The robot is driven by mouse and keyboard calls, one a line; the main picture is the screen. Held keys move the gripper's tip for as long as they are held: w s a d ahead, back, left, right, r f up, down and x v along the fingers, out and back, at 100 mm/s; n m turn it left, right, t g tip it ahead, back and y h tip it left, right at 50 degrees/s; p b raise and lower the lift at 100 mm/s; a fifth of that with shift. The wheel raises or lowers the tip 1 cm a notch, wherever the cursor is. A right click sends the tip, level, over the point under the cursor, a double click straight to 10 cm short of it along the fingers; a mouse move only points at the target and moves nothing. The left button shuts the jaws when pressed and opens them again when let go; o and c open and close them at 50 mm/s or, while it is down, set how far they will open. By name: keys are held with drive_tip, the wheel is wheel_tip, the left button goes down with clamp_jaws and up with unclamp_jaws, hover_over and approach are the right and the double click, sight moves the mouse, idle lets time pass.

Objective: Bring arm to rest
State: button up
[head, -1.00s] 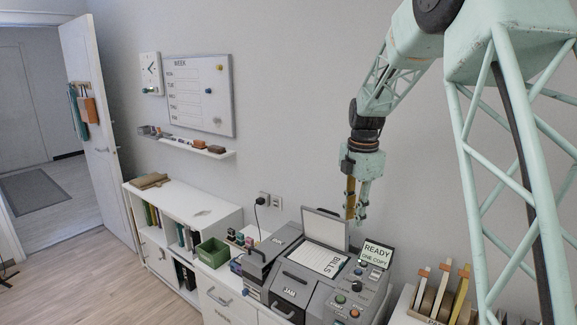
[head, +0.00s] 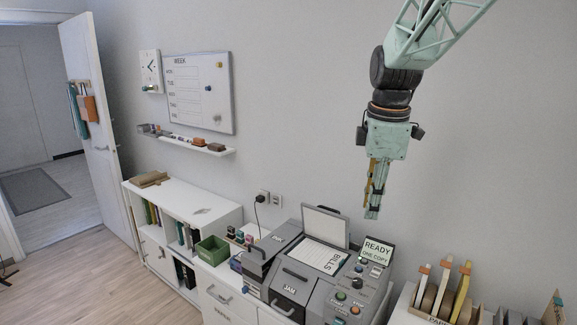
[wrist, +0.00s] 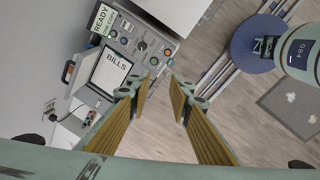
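My gripper (head: 372,205) hangs pointing down in the head view, in front of the bare wall and above the copier's right side, clear of everything. In the wrist view my gripper (wrist: 163,90) shows its two fingers with yellow ribbed pads apart, with nothing between them and floor visible in the gap. The grey copier (head: 294,289) stands below with its lid up. A sheet marked BILLS (head: 319,256) lies on its glass. Its small sign (head: 376,251) reads READY, ONE COPY.
A white low shelf (head: 190,205) with a green bin (head: 211,251) stands left of the copier. A rack of upright folders (head: 441,298) is at the right. A wall shelf (head: 187,144) and a week board (head: 199,95) are at the left. The space around the arm is free.

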drive_tip(key=s+m+t+b, duration=0.2)
drive_tip(key=s+m, duration=1.4)
drive_tip(key=s, duration=2.5)
drive_tip(key=shift+f+b, duration=0.25)
drive_tip(key=shift+b, duration=0.45)
